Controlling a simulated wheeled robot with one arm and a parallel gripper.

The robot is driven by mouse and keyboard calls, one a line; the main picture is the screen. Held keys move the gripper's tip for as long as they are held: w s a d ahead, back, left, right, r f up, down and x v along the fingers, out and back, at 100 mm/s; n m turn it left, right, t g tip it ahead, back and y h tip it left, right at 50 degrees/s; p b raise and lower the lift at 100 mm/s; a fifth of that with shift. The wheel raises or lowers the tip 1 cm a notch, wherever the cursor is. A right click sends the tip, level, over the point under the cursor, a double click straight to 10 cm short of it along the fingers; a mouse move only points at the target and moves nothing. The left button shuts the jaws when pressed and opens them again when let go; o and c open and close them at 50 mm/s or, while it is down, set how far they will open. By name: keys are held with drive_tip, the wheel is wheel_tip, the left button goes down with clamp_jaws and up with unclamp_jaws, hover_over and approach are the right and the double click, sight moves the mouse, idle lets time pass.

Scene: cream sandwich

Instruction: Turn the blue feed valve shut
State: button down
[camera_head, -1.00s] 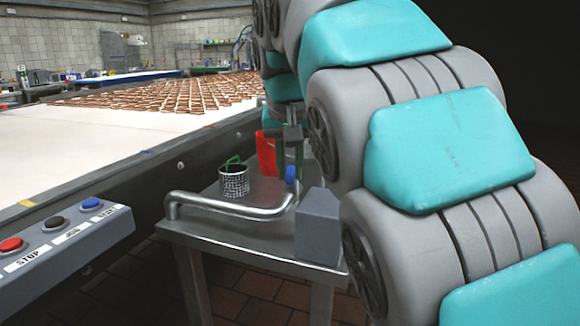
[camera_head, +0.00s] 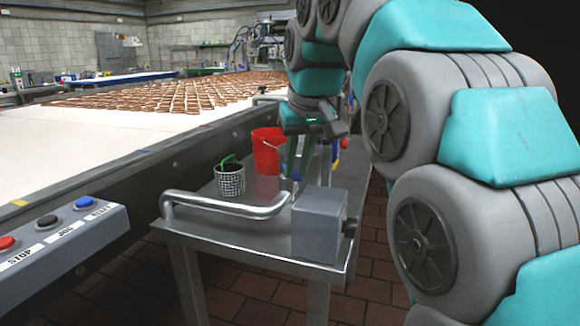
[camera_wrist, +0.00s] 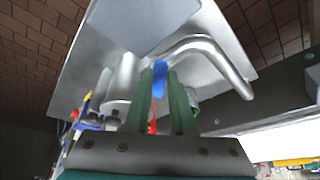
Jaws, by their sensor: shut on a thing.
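The blue feed valve handle (camera_wrist: 159,74) stands between the green fingertips of my gripper (camera_wrist: 160,80) in the wrist view. My gripper is shut on it, with a finger on each side. In the head view my gripper (camera_head: 300,165) points down over the steel cart, and its fingers largely hide the handle. A silvery pipe (camera_head: 225,205) curves along the near side of the cart top. It also shows in the wrist view (camera_wrist: 215,45), just beyond the handle.
A grey box (camera_head: 318,228) sits at the cart's near right corner. A red bucket (camera_head: 268,150) and a dark patterned cup (camera_head: 230,182) stand near my gripper. The conveyor (camera_head: 80,140) with sandwiches runs along the left. A button panel (camera_head: 60,235) is at lower left.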

drive_tip(key=shift+w+d+r+n+g+y+p, duration=0.2)
drive_tip(key=shift+w+d+n+y, duration=0.25)
drive_tip(key=shift+n, duration=0.7)
drive_tip(key=shift+w+d+f+n+g+y+p, duration=0.15)
drive_tip(key=shift+w+d+n+g+y, duration=0.25)
drive_tip(key=shift+n, duration=0.8)
drive_tip(key=shift+w+d+r+n+g+y+p, duration=0.1)
drive_tip(key=shift+w+d+n+y, duration=0.2)
drive_tip(key=shift+d+n, duration=0.6)
drive_tip(key=shift+a+n, duration=0.25)
drive_tip(key=shift+n, duration=0.1)
drive_tip(key=c, duration=0.8)
unclamp_jaws()
drive_tip(key=shift+o, duration=0.2)
drive_tip(key=shift+s, duration=0.1)
